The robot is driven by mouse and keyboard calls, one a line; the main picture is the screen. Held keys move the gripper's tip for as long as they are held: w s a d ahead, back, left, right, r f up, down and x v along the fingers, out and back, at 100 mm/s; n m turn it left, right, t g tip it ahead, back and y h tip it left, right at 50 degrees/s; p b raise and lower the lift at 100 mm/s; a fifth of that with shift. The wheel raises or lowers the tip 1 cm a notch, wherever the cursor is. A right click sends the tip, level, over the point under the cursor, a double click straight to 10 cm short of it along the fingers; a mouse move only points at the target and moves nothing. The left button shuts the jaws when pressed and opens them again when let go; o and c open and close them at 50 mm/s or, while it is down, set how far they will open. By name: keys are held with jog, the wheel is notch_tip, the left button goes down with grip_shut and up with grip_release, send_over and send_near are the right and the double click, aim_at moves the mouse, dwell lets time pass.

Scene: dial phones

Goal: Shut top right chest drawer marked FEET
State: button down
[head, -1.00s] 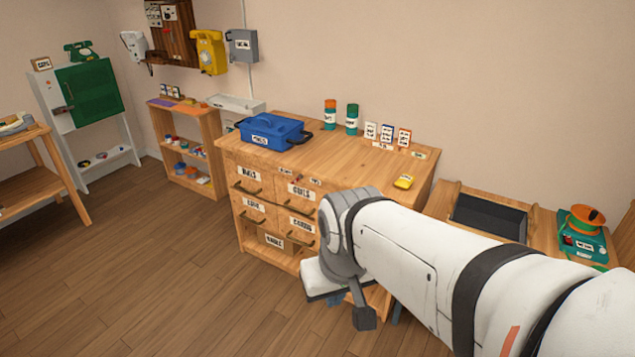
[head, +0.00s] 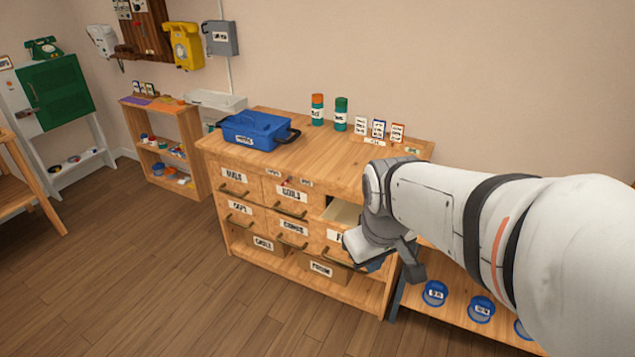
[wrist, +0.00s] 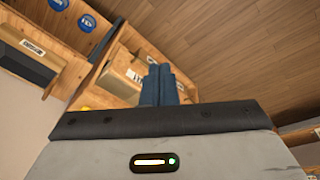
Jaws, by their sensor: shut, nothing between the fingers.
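The wooden chest (head: 300,150) stands against the wall in the head view. Its top right drawer (head: 343,212) sticks out, open, with its pale inside showing. Only the start of a white label, an F, shows on its front; my arm hides the rest. My gripper (head: 375,265) is in front of the chest's right side, close to that drawer; I cannot tell whether they touch. In the wrist view its blue fingers (wrist: 160,85) are together and empty. A wooden front with a white label (wrist: 135,76) shows beside them, its text unreadable.
The other chest drawers, such as the one marked COILS (head: 290,196), look shut. A blue toolbox (head: 255,130) stands on top. Right of the chest is a low shelf with blue round tins (head: 435,293). The floor (head: 150,290) in front is clear.

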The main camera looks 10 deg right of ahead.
jog(key=w+d+f+n+h, duration=0.1)
jog(key=w+f+n, duration=0.45)
jog(key=w, duration=0.35)
jog(key=w+d+f+n+p, duration=0.1)
jog(key=w+f+n, duration=0.3)
jog(key=w+n, duration=0.45)
jog(key=w+d+f+n+h, duration=0.1)
jog(key=w+f+n, duration=0.4)
jog(key=w, duration=0.6)
jog(key=w+d+f+n+p, duration=0.1)
jog(key=w+d+f+n, duration=0.1)
jog(key=w+f, duration=0.4)
jog(key=w+d+f+n+p, duration=0.1)
jog(key=w+f+n, duration=0.3)
jog(key=f, duration=0.8)
jog(key=shift+w+d+f+n+t, duration=0.25)
jog(key=shift+w+d+n+t, duration=0.25)
jog(key=shift+w, duration=0.35)
